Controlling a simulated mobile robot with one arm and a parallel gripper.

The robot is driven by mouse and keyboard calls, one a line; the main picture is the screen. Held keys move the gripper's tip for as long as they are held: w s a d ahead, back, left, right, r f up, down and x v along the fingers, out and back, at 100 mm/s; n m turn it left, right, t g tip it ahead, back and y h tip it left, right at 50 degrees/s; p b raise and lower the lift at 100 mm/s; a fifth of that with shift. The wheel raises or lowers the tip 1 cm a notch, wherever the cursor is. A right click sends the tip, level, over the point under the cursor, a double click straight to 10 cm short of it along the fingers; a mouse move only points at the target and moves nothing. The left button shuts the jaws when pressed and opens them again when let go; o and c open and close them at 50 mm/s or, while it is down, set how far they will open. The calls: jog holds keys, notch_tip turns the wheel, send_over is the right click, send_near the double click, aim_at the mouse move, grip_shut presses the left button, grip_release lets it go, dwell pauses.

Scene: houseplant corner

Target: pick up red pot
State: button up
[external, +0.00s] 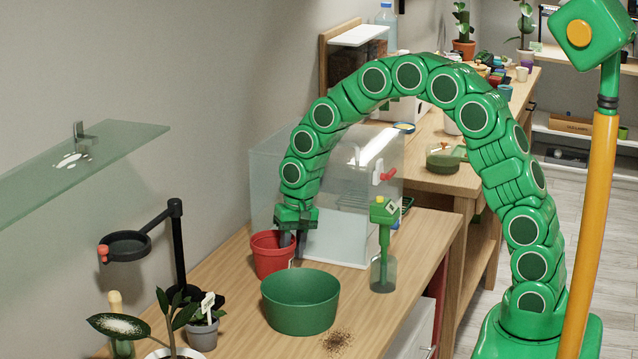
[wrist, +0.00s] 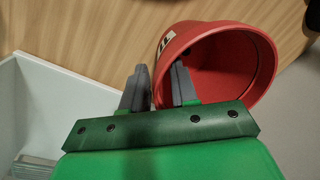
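The red pot (external: 272,256) stands upright on the wooden bench, beside the green bowl. In the wrist view the red pot (wrist: 215,60) shows its open mouth, its rim and a small white label on its side. My gripper (external: 290,238) is at the pot's rim, pointing down. In the wrist view my gripper (wrist: 160,82) has its two grey fingers apart, with the pot's near wall between them: one finger outside, the other over the opening. Whether the fingers touch the wall is hard to tell.
The large green bowl (external: 300,302) stands just in front of the pot. A clear case (external: 340,215) is behind it, and a green-handled tool in a glass (external: 383,270) is to the right. A black stand (external: 178,240) and potted plants are left. Spilled soil (external: 337,341) lies in front.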

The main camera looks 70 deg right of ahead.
grip_shut()
jog(key=shift+r, duration=0.1)
